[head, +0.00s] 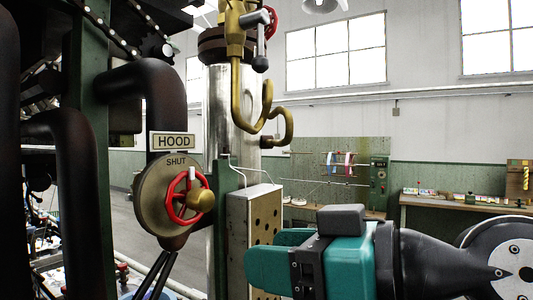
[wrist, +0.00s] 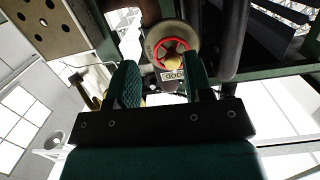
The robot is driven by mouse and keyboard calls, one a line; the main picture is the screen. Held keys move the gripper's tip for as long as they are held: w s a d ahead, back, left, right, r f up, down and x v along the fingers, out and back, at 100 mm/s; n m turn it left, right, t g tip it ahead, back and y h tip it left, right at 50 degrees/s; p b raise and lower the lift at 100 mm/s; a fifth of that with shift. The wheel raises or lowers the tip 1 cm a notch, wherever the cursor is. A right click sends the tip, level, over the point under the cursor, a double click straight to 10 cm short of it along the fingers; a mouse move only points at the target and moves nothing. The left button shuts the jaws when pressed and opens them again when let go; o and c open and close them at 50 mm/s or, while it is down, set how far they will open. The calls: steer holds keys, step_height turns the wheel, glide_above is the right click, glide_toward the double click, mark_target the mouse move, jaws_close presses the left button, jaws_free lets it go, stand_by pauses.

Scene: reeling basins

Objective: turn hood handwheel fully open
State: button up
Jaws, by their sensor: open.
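The hood handwheel (head: 170,204) has a red rim and a brass hub (head: 200,201). It is mounted on a round tan plate (head: 152,186) marked "SHUT" at the top, below a "HOOD" sign (head: 173,141). A pale mark on the wheel is near the top, below "SHUT". My teal gripper (head: 258,262) is to the right of the wheel and lower in the head view, apart from it. In the wrist view the handwheel (wrist: 158,47) shows beyond and between the fingertips of my open, empty gripper (wrist: 160,75).
A perforated metal box (head: 240,225) stands between the wheel and my gripper in the head view. A green post (head: 92,170) and dark pipes (head: 150,80) are at the left. A brass pipe (head: 238,95) and steel column (head: 222,140) rise behind. A bench (head: 450,204) is far right.

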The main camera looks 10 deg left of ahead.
steer(key=y+p, duration=0.1)
glide_toward(208, 201)
steer(key=a, duration=0.2)
steer(key=shift+t+y, duration=0.3)
steer(key=p+x, duration=0.1)
steer(key=x, duration=0.1)
steer(key=p+x, duration=0.1)
steer(key=x, duration=0.1)
steer(key=p+x, duration=0.1)
steer(key=x, duration=0.1)
steer(key=shift+w+d+f, duration=0.1)
steer(key=shift+w+f, duration=0.05)
steer(key=shift+w, duration=0.15)
steer(key=shift+w+a+f+p, duration=0.15)
steer(key=shift+w+a+p, duration=0.1)
steer(key=shift+a+p, duration=0.3)
